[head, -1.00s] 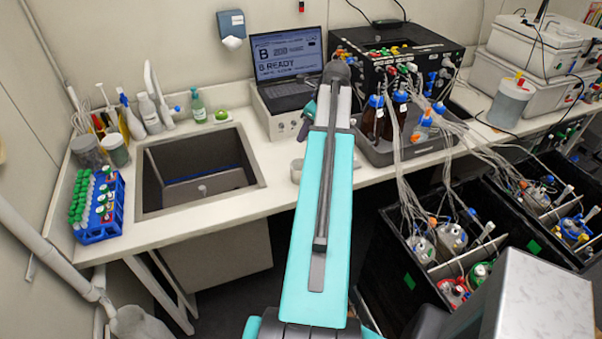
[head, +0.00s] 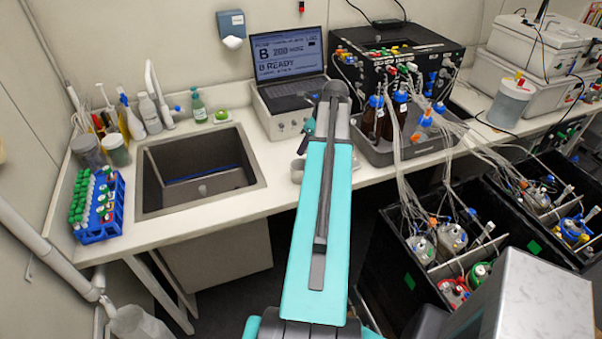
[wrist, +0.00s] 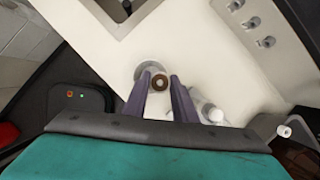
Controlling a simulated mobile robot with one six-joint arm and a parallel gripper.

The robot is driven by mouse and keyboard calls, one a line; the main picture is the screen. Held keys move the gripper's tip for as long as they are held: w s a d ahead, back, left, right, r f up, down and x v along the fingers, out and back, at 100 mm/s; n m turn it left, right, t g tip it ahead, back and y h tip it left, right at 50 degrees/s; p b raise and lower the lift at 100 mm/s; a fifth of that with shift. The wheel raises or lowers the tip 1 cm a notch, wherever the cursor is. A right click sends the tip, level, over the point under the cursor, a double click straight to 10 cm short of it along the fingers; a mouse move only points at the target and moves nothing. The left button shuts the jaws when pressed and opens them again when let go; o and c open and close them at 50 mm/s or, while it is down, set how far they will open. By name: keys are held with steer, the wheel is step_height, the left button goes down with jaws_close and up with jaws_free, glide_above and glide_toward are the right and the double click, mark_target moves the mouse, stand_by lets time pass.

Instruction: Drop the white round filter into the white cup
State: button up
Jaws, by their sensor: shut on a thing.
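My gripper (wrist: 160,80) shows in the wrist view, its two dark fingers closed around a small round piece (wrist: 159,82) with a brownish ring and pale centre, which I take for the filter. Beyond it, partly covered by the left finger and the piece, is a white round shape (wrist: 149,70) on the bench, likely the white cup. A white cup-like thing (head: 297,171) also shows in the head view, left of my arm and partly hidden by it. I cannot tell the height of the piece above the cup.
A white bottle-like thing (wrist: 207,110) is right of the fingers. The sink (head: 197,178) lies to the left. A white box (head: 284,117) with knobs carries the laptop (head: 289,62). A grey tray (head: 408,148) with bottles stands to the right.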

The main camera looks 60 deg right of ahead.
steer(key=o, duration=1.2)
steer(key=shift+c, duration=0.2)
steer(key=shift+r, duration=0.1)
steer(key=b+v, duration=0.4)
steer(key=v, duration=0.9)
steer(key=shift+s+r+b, duration=0.15)
steer(key=shift+r+b, duration=0.15)
